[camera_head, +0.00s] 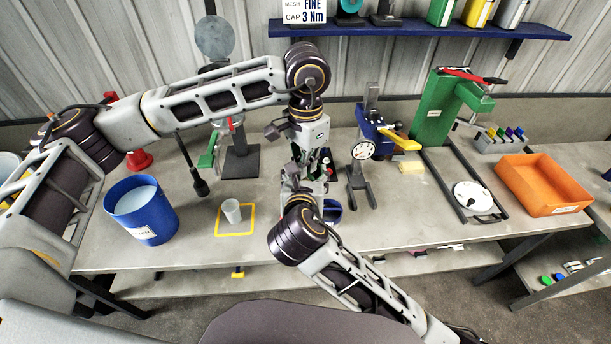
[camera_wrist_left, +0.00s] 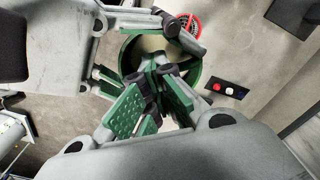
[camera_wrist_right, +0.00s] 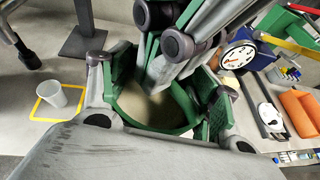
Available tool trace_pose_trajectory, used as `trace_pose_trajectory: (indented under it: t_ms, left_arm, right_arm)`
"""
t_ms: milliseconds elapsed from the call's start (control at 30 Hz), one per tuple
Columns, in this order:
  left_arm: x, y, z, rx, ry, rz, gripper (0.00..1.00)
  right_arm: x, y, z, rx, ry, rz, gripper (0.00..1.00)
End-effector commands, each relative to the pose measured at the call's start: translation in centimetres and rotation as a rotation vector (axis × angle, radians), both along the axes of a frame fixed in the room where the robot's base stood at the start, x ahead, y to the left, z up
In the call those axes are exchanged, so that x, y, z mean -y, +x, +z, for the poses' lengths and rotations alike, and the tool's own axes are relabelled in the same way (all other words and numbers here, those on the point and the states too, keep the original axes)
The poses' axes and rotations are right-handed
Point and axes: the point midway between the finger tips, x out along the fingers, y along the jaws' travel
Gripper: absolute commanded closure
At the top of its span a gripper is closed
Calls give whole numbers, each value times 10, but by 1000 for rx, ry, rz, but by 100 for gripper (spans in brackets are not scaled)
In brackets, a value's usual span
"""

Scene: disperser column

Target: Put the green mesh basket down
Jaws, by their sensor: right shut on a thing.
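The green basket (camera_wrist_right: 165,115) sits between the spread fingers of my right gripper (camera_wrist_right: 165,100) in the right wrist view. Its rim is round and its inside looks beige; the mesh is too small to make out. The basket also shows in the left wrist view (camera_wrist_left: 193,68), behind the fingers. My left gripper (camera_wrist_left: 160,75) is over the basket's opening, its green-padded fingertips close together with no object visible between them. In the head view both grippers crowd together at mid-table, and the basket is largely hidden by them. I cannot tell whether its base touches anything.
A dial device (camera_head: 361,150), green press (camera_head: 432,110) and orange bin (camera_head: 545,186) are right. A round red thing (camera_wrist_left: 185,32) lies beyond the basket.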

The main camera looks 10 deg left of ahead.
Motion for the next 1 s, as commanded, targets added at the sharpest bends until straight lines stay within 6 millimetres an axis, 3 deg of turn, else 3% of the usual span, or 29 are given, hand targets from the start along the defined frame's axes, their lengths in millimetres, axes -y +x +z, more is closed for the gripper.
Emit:
trace_pose_trajectory:
  t_ms: [133, 467, 633, 700, 1000]
  left_arm:
    - [0, 0, 0, 0, 0, 0, 82]
    - [0, 1, 12, 3, -1, 0, 79]
    - [1, 1, 33, 6, -4, -1, 75]
    - [1, 1, 44, 9, -5, 0, 70]
    - [1, 1, 87, 4, -2, 0, 70]
  right_arm:
    - [0, 0, 0, 1, 0, 0, 63]
    - [0, 0, -1, -2, -1, 0, 62]
    - [0, 0, -4, -9, -6, -1, 76]
    - [1, 0, -6, -11, -7, -2, 87]
    - [0, 0, -2, -4, -3, -1, 88]
